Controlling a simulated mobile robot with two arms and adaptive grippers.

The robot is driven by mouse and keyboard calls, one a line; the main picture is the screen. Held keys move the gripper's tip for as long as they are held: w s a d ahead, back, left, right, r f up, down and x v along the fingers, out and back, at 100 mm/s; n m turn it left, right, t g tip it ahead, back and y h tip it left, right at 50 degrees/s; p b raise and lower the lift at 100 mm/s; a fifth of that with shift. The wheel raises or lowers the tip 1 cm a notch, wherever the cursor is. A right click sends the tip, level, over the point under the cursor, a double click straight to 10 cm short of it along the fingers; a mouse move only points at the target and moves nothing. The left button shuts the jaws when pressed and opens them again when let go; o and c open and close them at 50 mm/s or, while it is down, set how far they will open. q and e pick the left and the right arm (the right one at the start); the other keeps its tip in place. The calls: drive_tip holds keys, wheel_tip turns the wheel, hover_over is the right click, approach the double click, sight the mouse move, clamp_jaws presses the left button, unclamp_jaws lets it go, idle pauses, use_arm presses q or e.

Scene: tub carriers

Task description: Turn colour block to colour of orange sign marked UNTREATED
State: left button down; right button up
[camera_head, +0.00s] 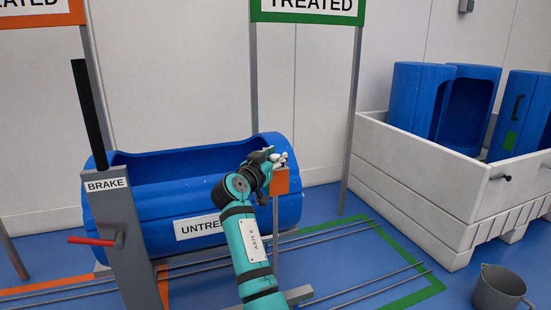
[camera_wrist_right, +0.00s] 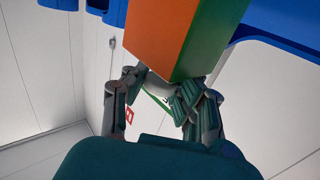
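The colour block (camera_head: 281,181) stands on a thin grey post in front of the blue tub (camera_head: 150,220); its orange face shows in the head view. In the right wrist view the block (camera_wrist_right: 165,35) shows an orange face and a green face. My right gripper (camera_head: 275,160) is at the top of the block, its fingers (camera_wrist_right: 160,88) apart with a gap between them; contact is unclear. The orange sign (camera_head: 38,13) at the upper left is cut off, reading "EATED". The tub carries a label (camera_head: 201,226) starting "UNTRE", partly hidden by my right arm. My left gripper is out of view.
A green TREATED sign (camera_head: 308,10) hangs behind the tub. A grey BRAKE post (camera_head: 120,240) with a red handle stands at left. A white crate (camera_head: 430,190) with blue tubs and a grey bucket (camera_head: 500,288) are at right. Rails (camera_head: 370,285) run along the floor.

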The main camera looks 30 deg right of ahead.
drive_tip(key=o, duration=0.5)
drive_tip(key=shift+a, duration=0.1)
drive_tip(key=v, duration=1.2)
drive_tip(key=shift+w+f, duration=0.1)
